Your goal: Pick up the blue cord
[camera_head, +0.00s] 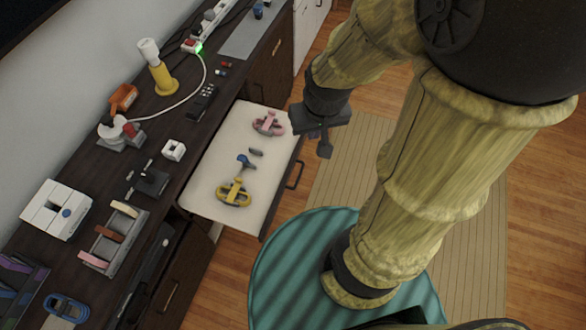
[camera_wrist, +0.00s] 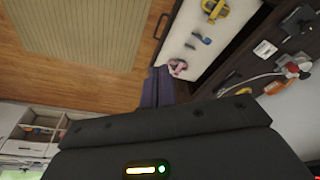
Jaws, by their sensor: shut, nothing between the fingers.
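The open white drawer (camera_head: 213,185) holds a small blue item (camera_head: 245,161), between a pink item (camera_head: 268,124) and a yellow looped item (camera_head: 234,193). The small blue item also shows in the wrist view (camera_wrist: 205,40). A blue looped bundle, like a coiled cord (camera_head: 65,307), lies on the dark counter at the bottom left. I cannot tell for sure which of the two is the blue cord. My gripper (camera_head: 325,150) is shut and empty, above and just right of the drawer. In the wrist view its fingers (camera_wrist: 158,88) are together, apart from the drawer's contents.
The dark counter (camera_head: 140,215) carries a tiered tray (camera_head: 112,240), a white box (camera_head: 57,211), a yellow lamp (camera_head: 160,75) with a white cable, and a power strip (camera_head: 208,25). A teal striped round seat (camera_head: 285,270) stands below my arm. A beige rug (camera_head: 345,160) lies right of the drawer.

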